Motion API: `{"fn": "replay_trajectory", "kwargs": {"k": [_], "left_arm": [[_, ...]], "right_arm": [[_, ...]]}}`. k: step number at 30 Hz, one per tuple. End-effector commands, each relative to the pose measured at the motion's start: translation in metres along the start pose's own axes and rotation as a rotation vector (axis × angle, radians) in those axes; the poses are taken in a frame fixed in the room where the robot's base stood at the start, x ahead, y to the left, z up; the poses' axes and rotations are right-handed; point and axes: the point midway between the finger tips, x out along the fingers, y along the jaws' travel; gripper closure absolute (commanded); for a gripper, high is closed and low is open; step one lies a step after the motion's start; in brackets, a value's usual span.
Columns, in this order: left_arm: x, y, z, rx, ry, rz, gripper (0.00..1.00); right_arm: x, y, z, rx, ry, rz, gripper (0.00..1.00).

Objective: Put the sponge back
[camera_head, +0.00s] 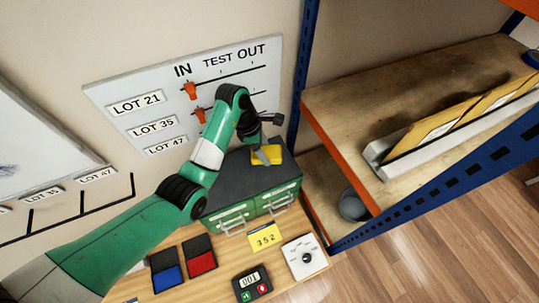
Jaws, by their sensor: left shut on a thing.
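The yellow sponge (268,156) is at the back of the dark top of a green drawer cabinet (240,187). My left gripper (265,146) reaches over the cabinet from the left, and its jaws are shut on the sponge. I cannot tell whether the sponge touches the cabinet top or is held just above it. My wrist and arm hide part of the cabinet's left side. My right gripper is not in view.
On the bench in front lie a blue pad (167,270), a red pad (199,256), a yellow "352" card (264,238), a counter box (252,283) and a white dial box (304,257). A lot board (150,100) is behind; shelving with a blue post (303,75) bounds the right.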

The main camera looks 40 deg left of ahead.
Motion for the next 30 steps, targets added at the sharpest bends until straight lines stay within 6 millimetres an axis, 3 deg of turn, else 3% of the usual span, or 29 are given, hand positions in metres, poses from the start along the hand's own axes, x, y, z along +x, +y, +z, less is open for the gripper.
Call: {"fn": "replay_trajectory", "kwargs": {"k": [8,20,21,25,30], "left_arm": [[0.038,0.004,-0.016,-0.007,0.0,0.002,0.81],[0.041,0.004,-0.017,-0.008,0.0,0.002,0.81],[0.04,0.004,-0.016,-0.007,0.0,0.002,0.26],[0.039,0.004,-0.016,-0.008,0.0,0.002,0.03],[0.039,0.004,-0.016,-0.007,0.0,0.002,0.0]], "right_arm": [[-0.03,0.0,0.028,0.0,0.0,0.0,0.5],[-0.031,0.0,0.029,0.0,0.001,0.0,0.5],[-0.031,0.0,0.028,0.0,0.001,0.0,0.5],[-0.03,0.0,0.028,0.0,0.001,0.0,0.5],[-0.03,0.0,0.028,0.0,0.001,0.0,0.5]]}}
